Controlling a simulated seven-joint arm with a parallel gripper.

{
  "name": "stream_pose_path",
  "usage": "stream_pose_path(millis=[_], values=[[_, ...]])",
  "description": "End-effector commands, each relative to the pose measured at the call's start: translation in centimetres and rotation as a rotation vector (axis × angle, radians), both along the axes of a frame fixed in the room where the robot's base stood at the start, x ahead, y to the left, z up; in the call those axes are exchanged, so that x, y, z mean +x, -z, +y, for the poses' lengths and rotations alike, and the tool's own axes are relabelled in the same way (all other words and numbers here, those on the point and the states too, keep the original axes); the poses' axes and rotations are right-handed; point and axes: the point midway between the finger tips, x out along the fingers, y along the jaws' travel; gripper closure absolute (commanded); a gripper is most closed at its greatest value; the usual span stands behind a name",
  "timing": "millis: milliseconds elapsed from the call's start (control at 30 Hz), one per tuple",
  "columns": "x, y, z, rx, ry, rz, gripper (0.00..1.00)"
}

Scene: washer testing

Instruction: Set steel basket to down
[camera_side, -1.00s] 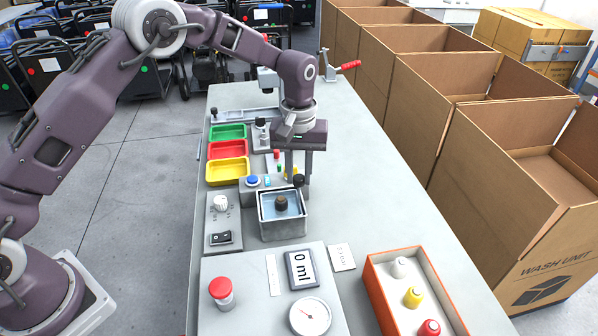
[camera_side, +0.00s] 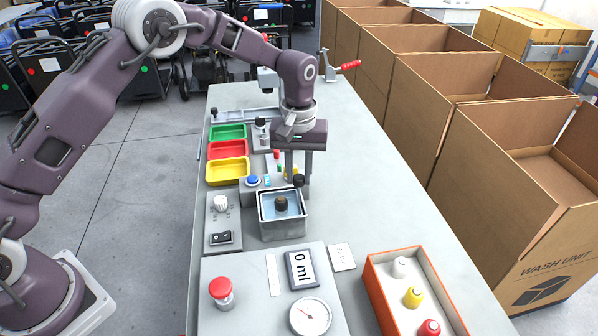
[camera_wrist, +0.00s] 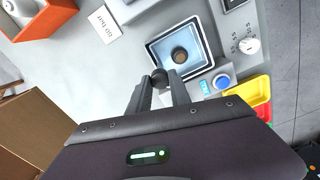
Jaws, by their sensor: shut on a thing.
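A square steel tank (camera_side: 281,230) with a pale rim stands on the bench, with blue liquid inside. A round brown piece (camera_side: 281,204) sits in its middle; it also shows in the wrist view (camera_wrist: 179,55). I cannot clearly tell the steel basket apart from the tank. A black ball knob (camera_side: 298,180) is at the tank's back right edge in the side view. My gripper (camera_side: 298,178) points down and is shut on this knob. In the wrist view the knob (camera_wrist: 159,76) shows between my fingertips; its stem is hidden.
A blue button (camera_side: 252,181) is beside the tank. Green, red and yellow trays (camera_side: 228,172) lie behind left. A panel with a red button (camera_side: 220,288) and a "0 ml" display (camera_side: 300,270) is in front. An orange box (camera_side: 385,300) holds bottles. Bench right of the tank is clear.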

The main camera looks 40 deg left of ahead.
Motion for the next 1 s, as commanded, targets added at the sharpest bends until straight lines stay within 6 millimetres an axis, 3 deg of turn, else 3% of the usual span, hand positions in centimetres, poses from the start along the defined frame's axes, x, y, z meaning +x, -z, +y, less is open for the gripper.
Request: stream_pose_path(millis=[300,567,600,700,1000], values=[[0.0,3.4,0.0,0.0,0.001,0.0,1.0],[0.0,3.8,0.0,0.0,0.001,-0.001,1.0],[0.0,3.8,0.0,0.0,0.0,0.0,0.7],[0.0,3.8,0.0,0.0,0.0,0.0,0.54],[0.0,3.5,0.0,0.0,0.0,-0.001,0.54]])
